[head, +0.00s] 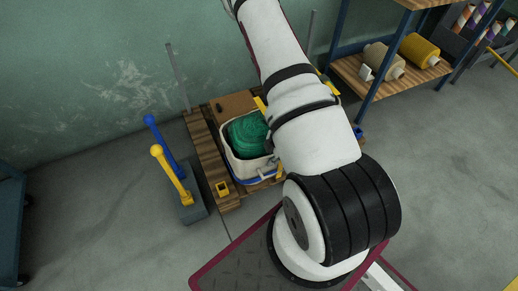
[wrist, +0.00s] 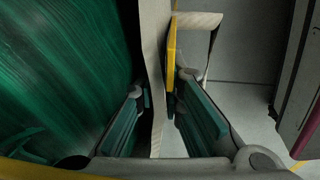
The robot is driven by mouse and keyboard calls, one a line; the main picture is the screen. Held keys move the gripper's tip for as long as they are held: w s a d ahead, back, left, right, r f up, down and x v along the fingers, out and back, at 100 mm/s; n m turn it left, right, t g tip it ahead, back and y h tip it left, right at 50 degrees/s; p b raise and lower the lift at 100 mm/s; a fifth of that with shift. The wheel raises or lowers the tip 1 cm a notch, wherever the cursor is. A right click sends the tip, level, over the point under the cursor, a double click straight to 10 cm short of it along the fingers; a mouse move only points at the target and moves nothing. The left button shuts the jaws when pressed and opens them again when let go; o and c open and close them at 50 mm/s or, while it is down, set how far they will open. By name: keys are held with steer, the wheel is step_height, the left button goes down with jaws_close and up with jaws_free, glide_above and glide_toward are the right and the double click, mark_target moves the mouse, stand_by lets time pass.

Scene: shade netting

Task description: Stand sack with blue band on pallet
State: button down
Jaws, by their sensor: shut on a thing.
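A cream open-topped sack (head: 229,160) with a blue band low on its side stands on the wooden pallet (head: 202,140) in the head view. Green netting (head: 247,133) fills its mouth. In the wrist view, my gripper (wrist: 160,92) is shut on the sack's cream wall (wrist: 153,40), with one teal-padded finger on each side. The green netting lies on the left there, and a yellow strip (wrist: 171,50) lies beside the wall. In the head view, my arm hides the gripper and the sack's right side. I cannot tell whether the sack's base bears fully on the pallet.
Blue and yellow posts (head: 172,173) stand left of the pallet. A shelf (head: 372,88) with spools is behind right.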

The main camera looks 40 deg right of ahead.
steer(key=w, duration=0.8)
steer(key=shift+w+d+f+b, duration=0.3)
steer(key=shift+f+b, duration=1.05)
steer(key=shift+f, duration=0.75)
steer(key=c, duration=1.7)
jaws_free()
steer(key=shift+s+f, duration=0.1)
